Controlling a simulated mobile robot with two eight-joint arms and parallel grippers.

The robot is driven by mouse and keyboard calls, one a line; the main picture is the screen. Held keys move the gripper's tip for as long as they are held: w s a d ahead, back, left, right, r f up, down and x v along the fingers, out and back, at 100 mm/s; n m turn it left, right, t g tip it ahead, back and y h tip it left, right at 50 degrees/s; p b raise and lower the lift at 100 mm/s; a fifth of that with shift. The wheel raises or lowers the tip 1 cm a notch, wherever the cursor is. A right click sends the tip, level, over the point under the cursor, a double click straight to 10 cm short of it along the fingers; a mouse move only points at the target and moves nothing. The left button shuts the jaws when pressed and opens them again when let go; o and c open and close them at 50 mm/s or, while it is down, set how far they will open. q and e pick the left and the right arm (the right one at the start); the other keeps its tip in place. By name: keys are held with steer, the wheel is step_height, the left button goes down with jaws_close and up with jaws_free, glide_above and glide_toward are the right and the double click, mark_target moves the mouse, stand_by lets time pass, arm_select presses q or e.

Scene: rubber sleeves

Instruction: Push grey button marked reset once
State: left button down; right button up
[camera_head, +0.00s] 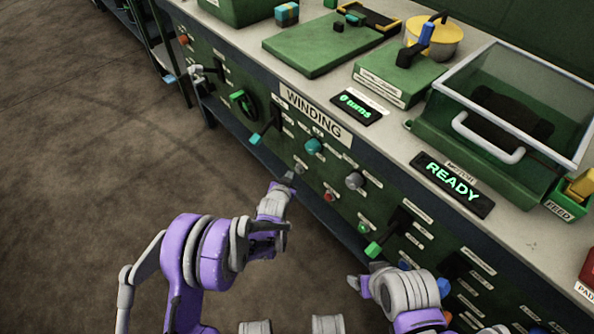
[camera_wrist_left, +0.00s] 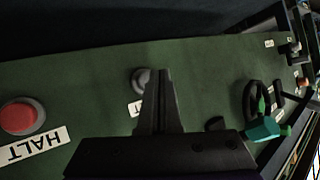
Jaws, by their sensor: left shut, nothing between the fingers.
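A grey round button (camera_wrist_left: 141,80) sits on the green panel in the left wrist view, partly hidden behind my fingers. Its white label is mostly covered, so I cannot read the full word. In the head view a small grey button (camera_head: 300,166) shows on the cabinet front, just beyond the fingertips. My left gripper (camera_head: 289,178) is shut and empty, pointing at the panel near this button. Its closed fingers (camera_wrist_left: 159,75) overlap the button's right edge in the wrist view; I cannot tell whether they touch it. My right gripper (camera_head: 354,283) is low in the head view, its fingers unclear.
A red button (camera_wrist_left: 20,115) labelled HALT is left of the grey one in the wrist view. Open floor (camera_head: 80,150) lies at left.

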arm_select(q)
steer(key=s+a+b, duration=0.1)
steer(key=a, duration=0.1)
steer(key=s+a+b, duration=0.1)
steer(key=s+a, duration=0.1)
steer(key=shift+b, duration=0.35)
stand_by(0.7)
